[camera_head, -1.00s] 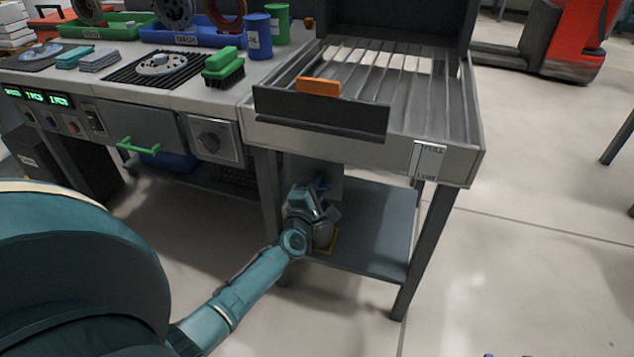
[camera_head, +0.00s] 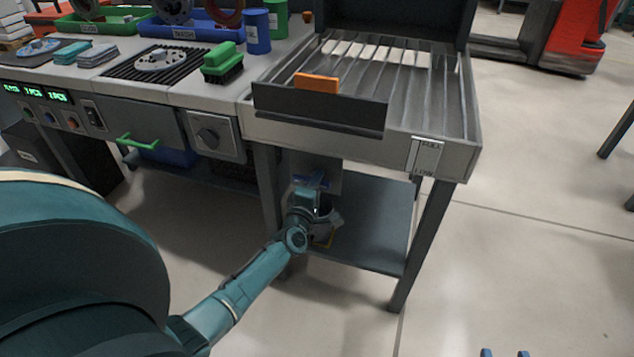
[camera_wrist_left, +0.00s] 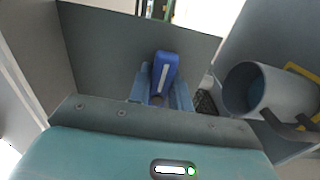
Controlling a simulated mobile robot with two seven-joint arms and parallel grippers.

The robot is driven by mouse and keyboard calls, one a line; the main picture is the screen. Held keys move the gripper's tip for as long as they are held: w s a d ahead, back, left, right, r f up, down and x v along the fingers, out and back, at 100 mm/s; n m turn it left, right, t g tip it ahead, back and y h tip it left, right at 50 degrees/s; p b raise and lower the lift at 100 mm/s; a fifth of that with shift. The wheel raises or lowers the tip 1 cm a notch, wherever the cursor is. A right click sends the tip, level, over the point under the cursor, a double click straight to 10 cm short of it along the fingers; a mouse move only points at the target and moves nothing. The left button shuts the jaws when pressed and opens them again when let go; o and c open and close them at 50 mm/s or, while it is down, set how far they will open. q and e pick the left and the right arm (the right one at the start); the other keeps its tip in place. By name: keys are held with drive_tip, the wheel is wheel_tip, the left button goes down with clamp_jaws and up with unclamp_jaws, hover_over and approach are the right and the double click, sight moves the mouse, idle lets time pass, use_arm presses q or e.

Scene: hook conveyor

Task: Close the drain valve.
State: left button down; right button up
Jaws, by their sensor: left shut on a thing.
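The drain valve's blue handle (camera_head: 316,180) shows under the sink-like tray at the front of the grey panel below it. In the left wrist view the blue handle (camera_wrist_left: 165,73) has a white stripe and stands between my fingers. My left gripper (camera_head: 310,186) is shut on this handle; in the left wrist view its fingers (camera_wrist_left: 161,88) lie on both sides of it. The valve body and pipe are mostly hidden behind my gripper. My right gripper (camera_head: 505,354) shows only two blue fingertips, apart, at the bottom edge, with nothing visible between them.
A table leg (camera_head: 268,195) stands just left of the gripper.

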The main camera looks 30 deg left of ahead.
use_arm(q)
drive_tip(key=c, duration=1.3)
unclamp_jaws()
use_arm(e)
drive_tip(key=shift+a+f, duration=0.1)
drive_tip(key=shift+f, duration=0.1)
use_arm(q)
drive_tip(key=shift+s+d, duration=0.1)
drive_tip(key=shift+s, duration=0.25)
drive_tip(key=p+v, duration=0.2)
drive_tip(key=v, duration=1)
drive_tip(key=shift+s+p, duration=0.25)
drive_tip(key=shift+p, duration=0.15)
use_arm(e)
drive_tip(key=shift+s+d+r+m+g+h, duration=0.15)
drive_tip(key=shift+s+d+r+m+g, duration=0.1)
drive_tip(key=shift+r+g, duration=0.1)
drive_tip(key=shift+s+d+r+m+g+h, duration=0.1)
drive_tip(key=shift+s+r+m+g+h, duration=0.05)
drive_tip(key=shift+s+r+g, duration=0.15)
use_arm(q)
drive_tip(key=shift+f, duration=0.1)
